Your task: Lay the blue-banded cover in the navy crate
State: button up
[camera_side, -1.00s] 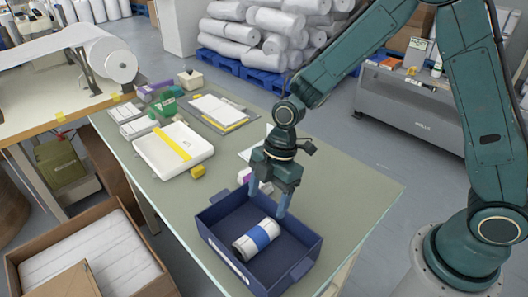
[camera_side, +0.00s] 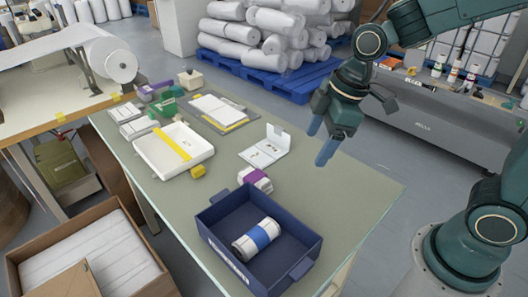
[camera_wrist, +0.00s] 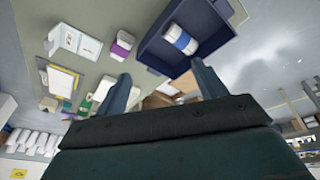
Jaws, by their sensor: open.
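The blue-banded cover is a white roll with a blue band (camera_side: 257,235). It lies on its side on the floor of the navy crate (camera_side: 220,258), apart from my gripper. The crate sits near the front end of the green table. My gripper (camera_side: 325,150) is open and empty, raised above and beyond the crate to the right. In the wrist view the cover (camera_wrist: 180,40) shows inside the crate (camera_wrist: 224,10), between and beyond my spread fingers (camera_wrist: 160,88).
An open white booklet or box (camera_side: 265,150) lies farther back. The table's right side is clear.

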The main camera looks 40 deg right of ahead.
jog(key=s+d+r+m+t+h, duration=0.1)
jog(key=s+d+r+m, duration=0.2)
jog(key=s+m, duration=0.2)
jog(key=s+d+r+m+t, duration=0.1)
jog(key=s+d+r+m, duration=0.3)
jog(key=s, duration=0.4)
jog(key=shift+s+m+t+h, duration=0.2)
jog(key=shift+m+t+h, duration=0.2)
jog(key=shift+m, duration=0.2)
